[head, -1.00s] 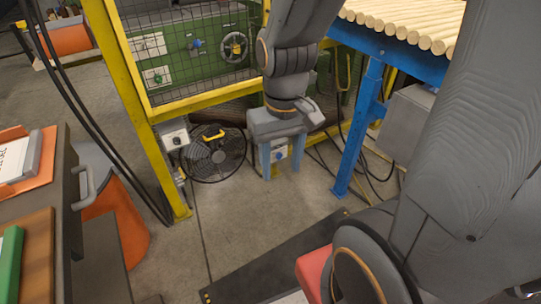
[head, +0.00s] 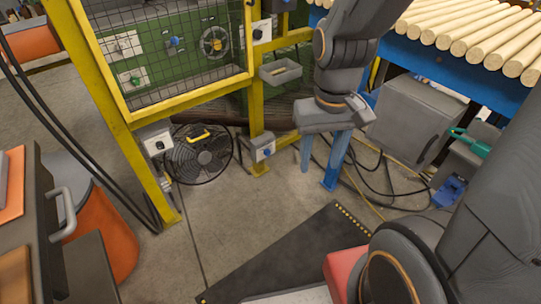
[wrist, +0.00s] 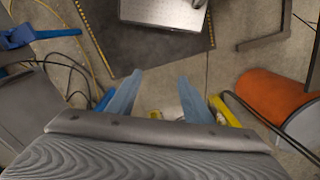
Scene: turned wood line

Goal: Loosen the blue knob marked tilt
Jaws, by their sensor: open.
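A blue knob (head: 268,152) sits on a small pale box low on a yellow post. Another blue knob (head: 174,41) is on the green panel (head: 180,75), behind wire mesh. I cannot read any label, so I cannot tell which is marked tilt. My gripper (head: 318,178) points down, open and empty, its two blue-grey fingers apart. It is to the right of the low knob in the head view and not touching it. The fingers also show in the wrist view (wrist: 157,82), over the floor.
A black fan (head: 202,155) stands on the floor left of the low box. A yellow mesh guard (head: 110,125) fronts the panel. At right are a blue frame with wooden rods (head: 475,35), a grey cabinet (head: 413,118) and loose cables. A dark mat (head: 290,250) lies in front.

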